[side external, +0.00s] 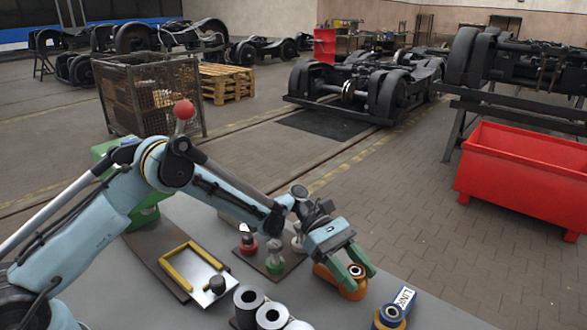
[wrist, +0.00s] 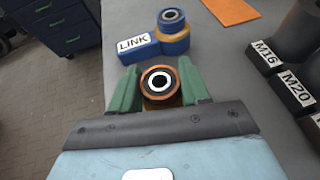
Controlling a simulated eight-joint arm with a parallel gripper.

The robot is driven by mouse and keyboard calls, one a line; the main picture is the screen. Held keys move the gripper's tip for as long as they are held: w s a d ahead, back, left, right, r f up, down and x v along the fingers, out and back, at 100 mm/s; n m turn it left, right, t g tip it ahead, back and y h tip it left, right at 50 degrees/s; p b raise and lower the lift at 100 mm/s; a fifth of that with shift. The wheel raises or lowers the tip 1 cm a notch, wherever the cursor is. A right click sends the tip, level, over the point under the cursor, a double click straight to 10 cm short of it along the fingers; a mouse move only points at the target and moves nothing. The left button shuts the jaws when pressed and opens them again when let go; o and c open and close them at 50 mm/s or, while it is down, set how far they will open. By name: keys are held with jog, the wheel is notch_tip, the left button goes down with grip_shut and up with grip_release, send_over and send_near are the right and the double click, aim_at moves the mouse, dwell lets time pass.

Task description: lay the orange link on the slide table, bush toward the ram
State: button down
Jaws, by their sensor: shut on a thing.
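The orange link (side external: 351,288) has a round eye with a dark-rimmed metal bush. My gripper (side external: 354,277) has its green fingers on both sides of that eye and is shut on it, low over the grey bench at the right. The wrist view shows the bush of the orange link (wrist: 159,83) between the fingers of my gripper (wrist: 157,85); the rest of the link is hidden there. A pale plate with a yellow angled fence (side external: 195,268), perhaps the slide table, lies left on the bench. I cannot tell which part is the ram.
A blue link (side external: 391,316) with a LINK label (wrist: 133,43) lies close by. Grey cylinders (side external: 248,302) and a board of coloured pegs (side external: 274,258) stand between gripper and fenced plate. The wrist view shows M16 and M20 labels (wrist: 295,87) and a flat orange sheet (wrist: 230,10).

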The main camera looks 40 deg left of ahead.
dwell(0.3)
jog(key=shift+r, duration=0.5)
jog(key=r, duration=0.3)
jog(key=shift+s+d+r, duration=0.15)
jog(key=shift+s+r, duration=0.05)
jog(key=shift+r, duration=0.05)
jog(key=s+d+r, duration=0.6)
jog(key=s, duration=0.2)
jog(key=w+a+r+n+t+y, duration=0.2)
jog(key=w+a+r+n+t, duration=0.2)
jog(key=a+r+n+t, duration=0.55)
jog(key=s+a+r+n+t+y, duration=0.1)
jog(key=a+r+n+t+y, duration=0.2)
jog(key=a, duration=0.5)
jog(key=s+a+r+n+t+y, duration=0.2)
jog(key=a+r+n+t+y, duration=0.1)
jog(key=a, duration=0.6)
jog(key=shift+r+n+y, duration=0.65)
jog(key=shift+r+y, duration=0.05)
jog(key=shift+r, duration=0.05)
jog(key=shift+d, duration=0.1)
